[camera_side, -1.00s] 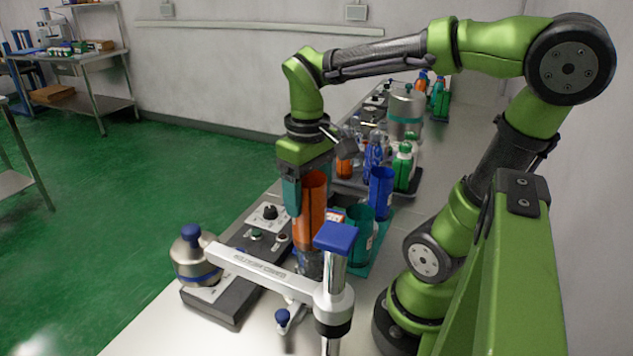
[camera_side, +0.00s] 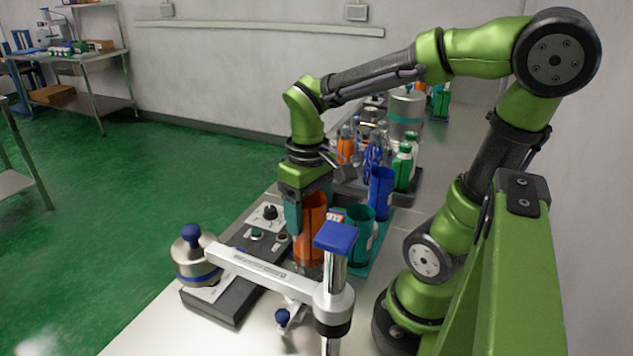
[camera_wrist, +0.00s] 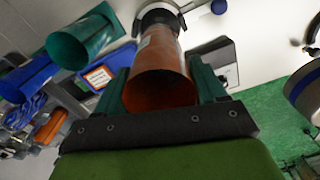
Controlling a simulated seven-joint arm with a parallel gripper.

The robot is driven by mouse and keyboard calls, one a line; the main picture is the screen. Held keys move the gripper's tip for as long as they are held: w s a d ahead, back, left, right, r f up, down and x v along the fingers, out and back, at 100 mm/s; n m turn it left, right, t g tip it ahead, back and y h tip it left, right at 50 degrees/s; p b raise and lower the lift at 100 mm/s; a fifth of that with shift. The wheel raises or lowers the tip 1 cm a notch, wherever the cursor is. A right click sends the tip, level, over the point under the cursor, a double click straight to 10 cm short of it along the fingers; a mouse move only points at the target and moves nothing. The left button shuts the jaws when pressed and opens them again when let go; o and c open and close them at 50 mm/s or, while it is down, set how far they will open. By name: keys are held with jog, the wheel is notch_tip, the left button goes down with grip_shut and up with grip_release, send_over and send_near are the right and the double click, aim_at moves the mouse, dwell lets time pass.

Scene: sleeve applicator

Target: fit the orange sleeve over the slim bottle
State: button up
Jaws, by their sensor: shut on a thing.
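The orange sleeve (camera_side: 311,232) is upright between the teal fingers of my gripper (camera_side: 308,215), which is shut on it. In the wrist view I look into the open top of the sleeve (camera_wrist: 160,88), with a finger of my gripper (camera_wrist: 163,92) on each side. The sleeve's lower end is close to the applicator stand, behind its white arm (camera_side: 255,268). A slim bottle cannot be made out clearly; its place is hidden by the sleeve and stand. I cannot tell how far the sleeve is around it.
A teal sleeve (camera_side: 361,228) and a blue sleeve (camera_side: 381,192) stand close to the right. The blue-topped post (camera_side: 336,240) is in front. A metal vessel (camera_side: 195,258) is at left. A tray (camera_side: 405,190) of several bottles is behind.

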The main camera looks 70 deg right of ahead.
jog(key=shift+f, duration=0.7)
jog(key=o, duration=1.1)
jog(key=shift+r, duration=5.5)
